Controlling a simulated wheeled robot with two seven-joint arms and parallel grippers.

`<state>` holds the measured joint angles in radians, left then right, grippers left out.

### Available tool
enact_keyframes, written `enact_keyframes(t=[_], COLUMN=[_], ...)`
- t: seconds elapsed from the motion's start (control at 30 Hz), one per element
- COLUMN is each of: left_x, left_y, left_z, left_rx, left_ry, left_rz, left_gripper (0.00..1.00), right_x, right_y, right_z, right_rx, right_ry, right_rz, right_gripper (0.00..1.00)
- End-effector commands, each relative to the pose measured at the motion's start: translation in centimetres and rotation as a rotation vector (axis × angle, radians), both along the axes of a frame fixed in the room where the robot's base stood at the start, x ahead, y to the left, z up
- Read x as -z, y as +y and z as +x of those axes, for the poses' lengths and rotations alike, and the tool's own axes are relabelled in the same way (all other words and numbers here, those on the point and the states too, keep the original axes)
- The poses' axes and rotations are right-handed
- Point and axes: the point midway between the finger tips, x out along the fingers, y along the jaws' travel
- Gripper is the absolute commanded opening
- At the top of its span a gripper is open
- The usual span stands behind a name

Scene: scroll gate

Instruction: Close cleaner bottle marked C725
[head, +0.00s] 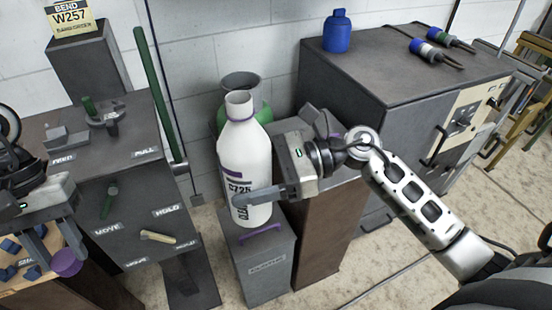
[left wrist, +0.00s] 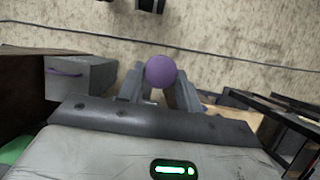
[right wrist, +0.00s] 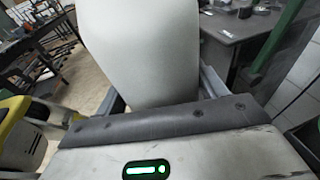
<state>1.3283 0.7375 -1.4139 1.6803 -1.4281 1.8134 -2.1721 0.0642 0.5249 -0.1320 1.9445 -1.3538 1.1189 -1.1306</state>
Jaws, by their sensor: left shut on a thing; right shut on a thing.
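The white cleaner bottle (head: 243,158) marked C725 stands upright over a grey box, with its neck open and no cap on it. My right gripper (head: 262,196) is shut on the bottle's body from the right. The bottle fills the space between the fingers in the right wrist view (right wrist: 143,50). My left gripper (head: 54,250) is at the lower left, shut on a purple cap (head: 67,262). The cap also shows between the fingers in the left wrist view (left wrist: 161,72). The left gripper is well apart from the bottle.
A green container with a dark rim (head: 240,80) is behind the bottle. A grey box (head: 266,262) with a purple handle is below it. A grey cabinet (head: 400,75) with a blue bottle (head: 337,32) stands at the back right. A lever panel (head: 140,215) and green pole (head: 158,95) are left.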

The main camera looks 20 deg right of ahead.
Motion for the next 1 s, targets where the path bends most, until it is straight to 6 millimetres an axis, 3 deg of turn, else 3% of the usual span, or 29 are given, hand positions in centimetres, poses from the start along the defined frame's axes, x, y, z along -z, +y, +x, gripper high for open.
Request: enact_keyframes(t=[0.1,0.33,0.83,1.0], left_x=[0.0,0.0,-0.1,-1.7], left_y=[0.0,0.0,-0.1,-1.8], left_z=[0.0,0.0,0.1,1.1], left_rx=[0.000,0.000,-0.004,-0.093], left_ry=[0.000,0.000,-0.001,-0.003], left_rz=[0.000,0.000,0.000,-0.003], left_gripper=[0.14,0.14,0.14,0.14], right_x=[0.0,0.5,0.8,0.7], right_y=[2.5,5.6,6.2,6.2], right_z=[0.4,0.5,0.4,0.4], right_rx=[-0.122,-0.276,-0.312,-0.311], right_ry=[-0.006,-0.004,-0.001,-0.002], right_rz=[0.005,0.005,0.002,0.003], right_gripper=[0.29,0.29,0.29,0.29])
